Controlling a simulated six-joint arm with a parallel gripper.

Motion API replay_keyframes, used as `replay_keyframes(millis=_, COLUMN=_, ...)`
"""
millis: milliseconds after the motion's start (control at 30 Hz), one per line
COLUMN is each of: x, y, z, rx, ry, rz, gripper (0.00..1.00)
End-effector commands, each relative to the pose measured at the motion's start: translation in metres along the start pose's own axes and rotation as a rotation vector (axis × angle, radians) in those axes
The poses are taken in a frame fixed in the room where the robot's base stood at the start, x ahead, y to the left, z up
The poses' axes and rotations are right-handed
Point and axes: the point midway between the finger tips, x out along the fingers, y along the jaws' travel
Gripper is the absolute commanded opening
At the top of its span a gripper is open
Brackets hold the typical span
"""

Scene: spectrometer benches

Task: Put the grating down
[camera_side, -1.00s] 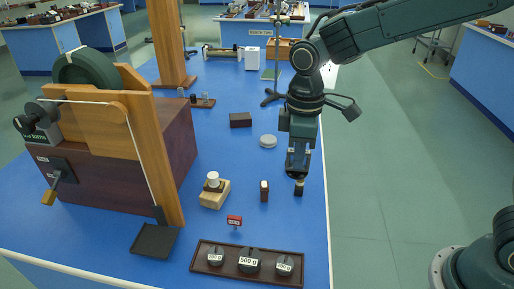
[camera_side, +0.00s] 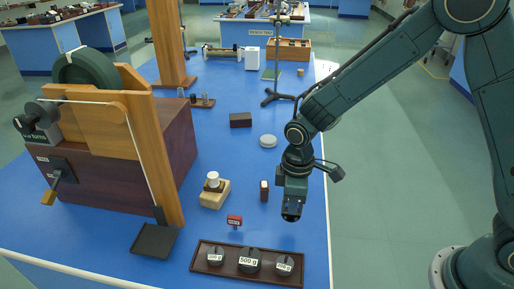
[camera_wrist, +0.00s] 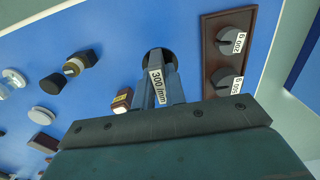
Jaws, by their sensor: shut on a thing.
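The grating (camera_wrist: 157,88) is a small piece with a white label reading "300 /mm". In the wrist view it sits between the fingers of my gripper (camera_wrist: 160,92), which is shut on it. A dark rounded part shows at its far end. In the side view my gripper (camera_side: 291,212) is low over the right part of the blue bench, near the weight tray. The grating is hard to make out there against the dark fingers. I cannot tell whether it touches the bench.
The dark weight tray (camera_side: 204,279) lies at the near edge. A wooden-framed apparatus (camera_side: 110,150) fills the left side.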

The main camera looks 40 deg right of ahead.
Motion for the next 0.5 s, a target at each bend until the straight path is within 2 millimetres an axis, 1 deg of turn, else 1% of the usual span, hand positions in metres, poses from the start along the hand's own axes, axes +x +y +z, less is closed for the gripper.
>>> replay_keyframes(millis=33, x=0.007, y=0.0, z=0.001, rx=0.0, ry=-0.003, rz=-0.002, gripper=0.0)
replay_keyframes(millis=133, x=0.016, y=0.0, z=0.0, rx=0.0, ry=-0.002, rz=-0.001, gripper=0.0)
replay_keyframes(millis=400, x=0.02, y=0.0, z=0.0, rx=0.0, ry=0.001, rz=0.0, gripper=0.0)
replay_keyframes(millis=500, x=0.024, y=0.0, z=0.0, rx=0.0, ry=-0.001, rz=0.0, gripper=0.0)
